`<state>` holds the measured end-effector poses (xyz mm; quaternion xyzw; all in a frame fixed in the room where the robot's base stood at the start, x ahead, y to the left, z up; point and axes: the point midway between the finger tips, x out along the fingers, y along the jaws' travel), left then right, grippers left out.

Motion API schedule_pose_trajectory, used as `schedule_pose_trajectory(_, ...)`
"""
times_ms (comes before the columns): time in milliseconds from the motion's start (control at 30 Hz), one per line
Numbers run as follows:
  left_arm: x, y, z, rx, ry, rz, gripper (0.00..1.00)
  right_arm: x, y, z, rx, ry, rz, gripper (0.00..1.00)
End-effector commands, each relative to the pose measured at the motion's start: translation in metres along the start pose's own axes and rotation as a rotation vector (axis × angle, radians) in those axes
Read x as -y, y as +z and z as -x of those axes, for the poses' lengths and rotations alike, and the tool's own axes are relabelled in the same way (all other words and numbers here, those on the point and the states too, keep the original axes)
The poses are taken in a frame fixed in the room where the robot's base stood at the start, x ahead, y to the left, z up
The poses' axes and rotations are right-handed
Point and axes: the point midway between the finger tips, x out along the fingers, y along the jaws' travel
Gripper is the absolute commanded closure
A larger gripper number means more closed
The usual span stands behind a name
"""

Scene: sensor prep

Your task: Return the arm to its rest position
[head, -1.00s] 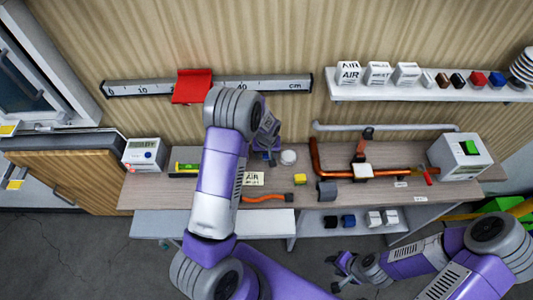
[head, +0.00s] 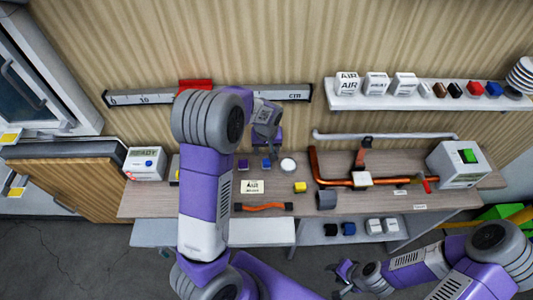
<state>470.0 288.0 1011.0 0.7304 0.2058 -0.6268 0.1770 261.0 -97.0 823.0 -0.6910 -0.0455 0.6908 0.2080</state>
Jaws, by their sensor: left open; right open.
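My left arm reaches up over the bench from the bottom of the head view. Its gripper (head: 267,143) is above the back of the bench, near the wall. It is open, and I see nothing held in it. My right gripper (head: 342,277) is low at the bottom right, in front of the bench and over the floor. It is open and empty.
The bench (head: 143,202) carries a white READY box (head: 147,163), a yellow block (head: 300,187), an orange hose (head: 263,207), a copper pipe (head: 335,182) and a white box with a green button (head: 459,163). A ruler rail (head: 140,97) and a shelf (head: 410,103) are on the wall.

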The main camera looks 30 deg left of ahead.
Motion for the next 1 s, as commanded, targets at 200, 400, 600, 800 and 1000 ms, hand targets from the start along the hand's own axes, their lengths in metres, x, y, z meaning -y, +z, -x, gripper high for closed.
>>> schedule_pose_trajectory(200, 0.000, 0.000, 0.009, 0.001, -0.001, 0.000, 0.39, 0.000, 0.000, 0.000, 0.000, 0.000, 0.000, 0.57)
schedule_pose_trajectory(400, 0.000, 0.000, 0.008, 0.001, -0.001, 0.000, 0.39, 0.000, 0.000, 0.000, 0.000, 0.000, 0.000, 0.57)
schedule_pose_trajectory(600, 0.000, 0.000, 0.008, 0.001, -0.001, 0.000, 0.39, 0.000, 0.000, 0.000, 0.000, 0.000, 0.000, 0.57)
schedule_pose_trajectory(800, 0.000, -0.003, 0.026, 0.001, 0.000, 0.000, 0.39, 0.006, 0.001, 0.018, 0.000, 0.000, 0.000, 0.57)
schedule_pose_trajectory(1000, 0.000, -0.008, 0.064, 0.000, 0.000, 0.000, 0.39, 0.020, 0.002, 0.053, 0.000, 0.000, 0.000, 0.57)
